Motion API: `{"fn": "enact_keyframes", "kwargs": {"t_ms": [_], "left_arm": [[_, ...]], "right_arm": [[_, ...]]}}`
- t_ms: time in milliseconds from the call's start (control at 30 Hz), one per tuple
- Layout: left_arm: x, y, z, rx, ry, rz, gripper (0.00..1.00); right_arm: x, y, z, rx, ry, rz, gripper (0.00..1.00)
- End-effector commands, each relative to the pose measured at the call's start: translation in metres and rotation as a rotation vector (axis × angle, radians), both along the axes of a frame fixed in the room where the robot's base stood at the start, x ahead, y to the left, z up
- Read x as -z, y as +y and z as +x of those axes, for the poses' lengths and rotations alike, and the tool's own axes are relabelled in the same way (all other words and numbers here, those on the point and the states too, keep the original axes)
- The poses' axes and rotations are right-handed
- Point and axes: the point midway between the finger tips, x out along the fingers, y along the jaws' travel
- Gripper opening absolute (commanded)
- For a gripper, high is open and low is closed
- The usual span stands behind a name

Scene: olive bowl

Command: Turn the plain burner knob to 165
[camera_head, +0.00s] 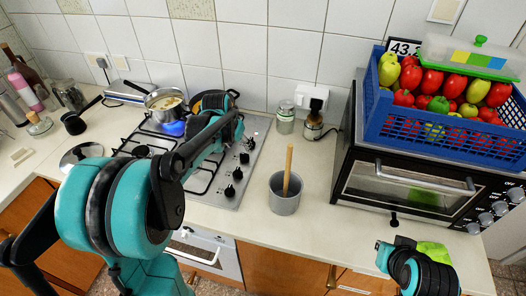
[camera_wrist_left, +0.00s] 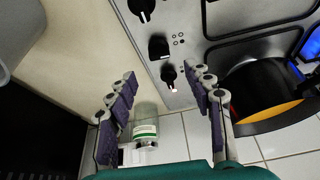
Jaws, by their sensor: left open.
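Several black burner knobs stand in a row along the right edge of the steel hob (camera_head: 212,190); one knob (camera_head: 230,191) is nearest the front. I cannot tell which is the plain burner's. My left gripper (camera_wrist_left: 168,80) is open, its two purple-padded fingers wide apart. In the left wrist view a small black knob (camera_wrist_left: 168,74) with a white mark appears between the fingertips, and I see no contact. Two more knobs, a middle one (camera_wrist_left: 158,47) and a top one (camera_wrist_left: 140,9), lie beyond it. In the head view my left arm reaches over the hob and hides part of it.
A pot (camera_head: 164,103) stands over a blue flame (camera_head: 173,128), with a dark pan (camera_wrist_left: 262,90) beside it. A grey pot with a wooden spoon (camera_head: 284,200) and a glass jar (camera_head: 285,118) stand right of the hob. A blue crate (camera_head: 400,128) sits on the oven (camera_head: 400,185).

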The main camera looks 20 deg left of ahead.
Motion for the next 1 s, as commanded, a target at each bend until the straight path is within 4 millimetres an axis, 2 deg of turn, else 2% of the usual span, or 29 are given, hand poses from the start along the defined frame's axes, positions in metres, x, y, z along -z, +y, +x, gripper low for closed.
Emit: {"fn": "enact_keyframes", "kwargs": {"t_ms": [167, 500, 667, 900, 933, 1000], "left_arm": [[0.018, 0.002, 0.008, 0.001, 0.003, 0.000, 0.52], [0.066, 0.001, 0.028, 0.001, 0.002, 0.000, 0.52], [0.074, 0.001, 0.032, 0.001, 0.002, 0.000, 0.52], [0.074, 0.001, 0.032, 0.001, 0.002, 0.000, 0.52], [0.074, 0.001, 0.032, 0.001, 0.002, 0.000, 0.46], [0.074, 0.001, 0.032, 0.001, 0.002, 0.000, 0.28]], "right_arm": [[0.006, 0.000, 0.000, 0.000, 0.000, 0.000, 0.00], [0.024, 0.000, 0.000, 0.000, 0.000, 0.000, 0.00], [0.026, 0.000, 0.000, 0.000, 0.000, 0.000, 0.00], [0.026, 0.000, 0.000, 0.000, 0.000, 0.000, 0.00], [0.026, 0.000, 0.000, 0.000, 0.000, 0.000, 0.00], [0.026, 0.000, 0.000, 0.000, 0.000, 0.000, 0.00]]}}
